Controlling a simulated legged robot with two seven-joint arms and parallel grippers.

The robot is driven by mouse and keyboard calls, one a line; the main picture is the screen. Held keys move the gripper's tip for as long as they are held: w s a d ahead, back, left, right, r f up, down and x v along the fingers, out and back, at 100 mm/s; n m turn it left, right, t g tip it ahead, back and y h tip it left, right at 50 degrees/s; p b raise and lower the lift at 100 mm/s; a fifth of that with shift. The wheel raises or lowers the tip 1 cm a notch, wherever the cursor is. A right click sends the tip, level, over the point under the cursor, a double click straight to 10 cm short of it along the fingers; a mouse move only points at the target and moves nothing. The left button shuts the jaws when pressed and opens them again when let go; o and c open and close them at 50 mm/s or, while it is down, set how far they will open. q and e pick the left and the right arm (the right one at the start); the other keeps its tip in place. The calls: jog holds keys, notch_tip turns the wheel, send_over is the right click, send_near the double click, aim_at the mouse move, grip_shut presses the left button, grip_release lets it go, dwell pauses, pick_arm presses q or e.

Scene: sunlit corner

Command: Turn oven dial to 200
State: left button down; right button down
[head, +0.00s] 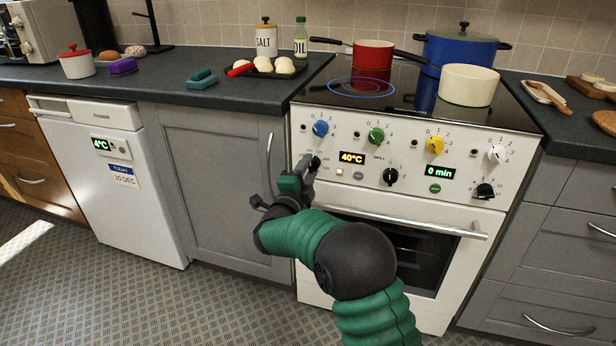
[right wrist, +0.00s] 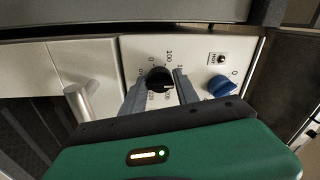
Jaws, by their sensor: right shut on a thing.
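The oven dial (head: 316,162) is a small black knob at the left of the white oven's control panel, below the blue knob. In the right wrist view the black dial (right wrist: 158,79) sits between my two grey fingers, with 0 and 100 printed around it. Which mark it points to is too small to tell. My right gripper (head: 308,165) is shut on this dial, one finger on each side. The orange display (head: 352,157) beside it reads 40°C. My left gripper is not in view.
Blue (head: 320,128), green (head: 376,135), yellow (head: 435,144) and white (head: 494,153) knobs line the panel. The oven door handle (head: 400,222) runs just below my gripper. A red pan (head: 373,57) and a cream pot (head: 468,86) stand on the hob.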

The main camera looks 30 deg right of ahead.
jog(key=m+b, duration=0.1)
jog(key=m, duration=0.1)
jog(key=m+b, duration=0.2)
jog(key=f+m+g+b, duration=0.1)
jog(key=m, duration=0.2)
jog(key=shift+b, duration=0.3)
jog(key=m+b, duration=0.2)
jog(key=m, duration=0.1)
jog(key=m+b, duration=0.2)
jog(key=shift+a+r+m, duration=0.1)
jog(key=shift+r+m, duration=0.1)
jog(key=shift+m, duration=0.2)
jog(key=shift+r+m+g+b, duration=0.15)
jog(key=shift+m+g+b, duration=0.15)
jog(key=shift+m+b, duration=0.45)
jog(key=c, duration=1.3)
grip_release()
jog(key=o, duration=0.3)
jog(key=shift+w, duration=0.1)
jog(key=shift+o, duration=0.2)
jog(key=shift+r, duration=0.2)
